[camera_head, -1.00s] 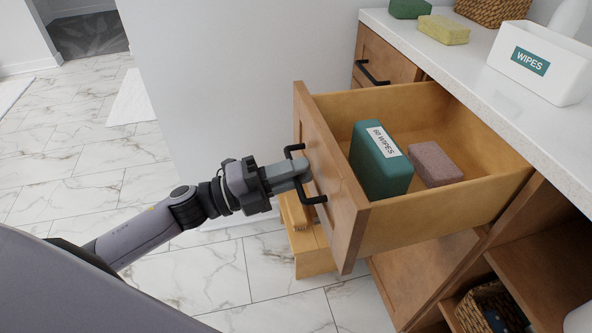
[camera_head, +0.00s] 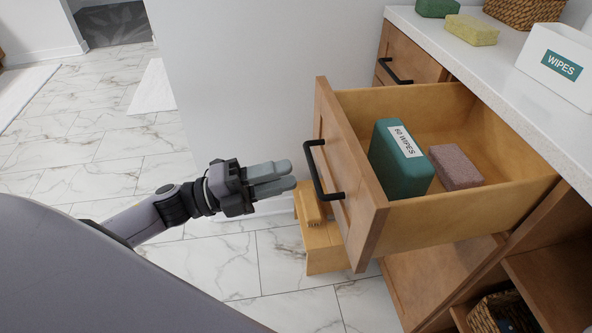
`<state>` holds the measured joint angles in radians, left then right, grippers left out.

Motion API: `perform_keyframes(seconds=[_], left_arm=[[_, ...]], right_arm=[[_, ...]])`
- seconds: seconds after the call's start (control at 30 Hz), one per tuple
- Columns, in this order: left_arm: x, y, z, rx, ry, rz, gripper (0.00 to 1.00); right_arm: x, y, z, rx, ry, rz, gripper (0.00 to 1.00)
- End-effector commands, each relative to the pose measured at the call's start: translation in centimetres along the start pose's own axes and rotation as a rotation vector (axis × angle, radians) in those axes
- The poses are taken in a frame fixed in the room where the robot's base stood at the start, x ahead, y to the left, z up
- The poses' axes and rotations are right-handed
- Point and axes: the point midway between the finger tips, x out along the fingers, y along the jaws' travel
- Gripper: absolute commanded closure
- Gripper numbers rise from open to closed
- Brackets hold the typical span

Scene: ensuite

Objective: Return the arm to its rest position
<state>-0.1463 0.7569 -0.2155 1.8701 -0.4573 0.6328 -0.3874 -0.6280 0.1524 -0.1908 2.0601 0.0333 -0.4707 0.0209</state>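My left gripper (camera_head: 285,176) is at the picture's centre left, in front of the open drawer. Its two grey fingers point right towards the drawer, with a narrow gap between them and nothing held. It is clear of the black drawer handle (camera_head: 317,172). The wooden drawer (camera_head: 352,185) is pulled well out. It holds a green wipes pack (camera_head: 397,170) and a pinkish-brown block (camera_head: 456,167). My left arm reaches in from the lower left. My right gripper is not in view.
A small wooden stool or box (camera_head: 325,250) with a brush-like item on it stands on the floor below the drawer. The white countertop (camera_head: 488,58) holds sponges, a basket and a white wipes box (camera_head: 560,68). Marble floor at the left is free.

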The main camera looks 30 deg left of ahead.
Motion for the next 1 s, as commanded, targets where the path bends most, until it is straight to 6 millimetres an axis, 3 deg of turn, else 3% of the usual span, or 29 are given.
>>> perform_keyframes(seconds=[0.2,0.77,0.87,1.0], left_arm=[[-1.0,-0.1,0.0,0.000,0.001,-0.001,0.70],[-0.9,0.2,0.0,-0.023,-0.018,-0.004,0.70],[-0.9,1.2,0.1,-0.125,-0.103,-0.016,0.70],[-1.4,4.4,0.2,-0.418,-0.338,-0.034,0.70]], right_arm=[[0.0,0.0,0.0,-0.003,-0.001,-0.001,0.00],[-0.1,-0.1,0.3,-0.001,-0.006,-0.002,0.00],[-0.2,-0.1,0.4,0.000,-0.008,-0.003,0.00],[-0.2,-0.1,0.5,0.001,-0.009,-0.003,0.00]])
